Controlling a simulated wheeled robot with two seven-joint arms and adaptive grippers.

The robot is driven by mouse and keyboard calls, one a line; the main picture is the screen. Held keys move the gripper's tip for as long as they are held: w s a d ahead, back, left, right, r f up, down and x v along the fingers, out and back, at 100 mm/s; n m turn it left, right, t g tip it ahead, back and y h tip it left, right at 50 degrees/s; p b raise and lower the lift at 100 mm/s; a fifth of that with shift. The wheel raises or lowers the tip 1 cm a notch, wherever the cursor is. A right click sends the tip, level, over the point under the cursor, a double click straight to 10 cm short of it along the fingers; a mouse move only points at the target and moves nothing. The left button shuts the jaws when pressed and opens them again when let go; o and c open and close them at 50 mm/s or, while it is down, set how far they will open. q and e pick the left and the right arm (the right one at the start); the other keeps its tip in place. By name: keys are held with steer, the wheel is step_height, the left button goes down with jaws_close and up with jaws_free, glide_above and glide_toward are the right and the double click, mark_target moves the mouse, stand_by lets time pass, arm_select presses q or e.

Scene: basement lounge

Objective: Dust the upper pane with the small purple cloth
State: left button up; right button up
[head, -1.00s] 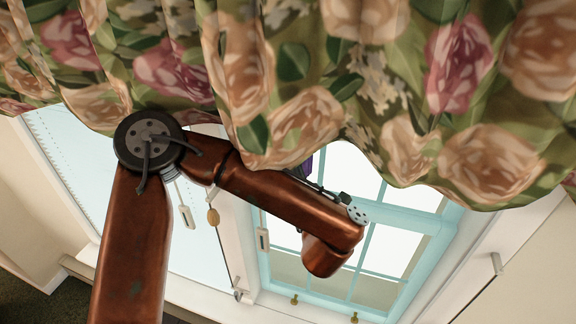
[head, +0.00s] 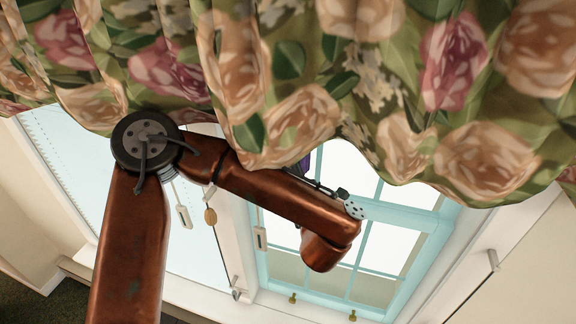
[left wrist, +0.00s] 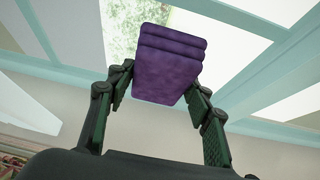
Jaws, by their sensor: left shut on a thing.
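The small purple cloth (left wrist: 168,68) is a folded, layered pad held between the fingers of my left gripper (left wrist: 160,85) in the left wrist view. In the head view only a sliver of the cloth (head: 304,164) shows beside my copper arm, just under the curtain. The left gripper is hidden there behind the arm and curtain. The upper pane (head: 345,170) shows partly below the curtain hem, in a pale blue frame. I cannot tell whether the cloth touches the glass. My right gripper is in neither view.
A floral curtain valance (head: 300,70) hangs across the top and covers much of the window. Blind cord pulls (head: 210,216) hang left of the window frame (head: 440,225). The lower pane (head: 380,250) lies below a crossbar. A white sill (head: 270,308) runs along the bottom.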

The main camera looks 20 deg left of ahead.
mark_target(307, 168)
arm_select(q)
steer(key=shift+w, duration=0.6)
steer(key=shift+d+f+b, duration=0.1)
steer(key=shift+d+b, duration=0.75)
steer(key=shift+b, duration=0.05)
steer(key=shift+s+d+b, duration=0.1)
steer(key=shift+d+b, duration=0.6)
steer(key=shift+d, duration=0.5)
steer(key=shift+b, duration=0.45)
steer(key=shift+a+b, duration=0.65)
steer(key=shift+a, duration=1.4)
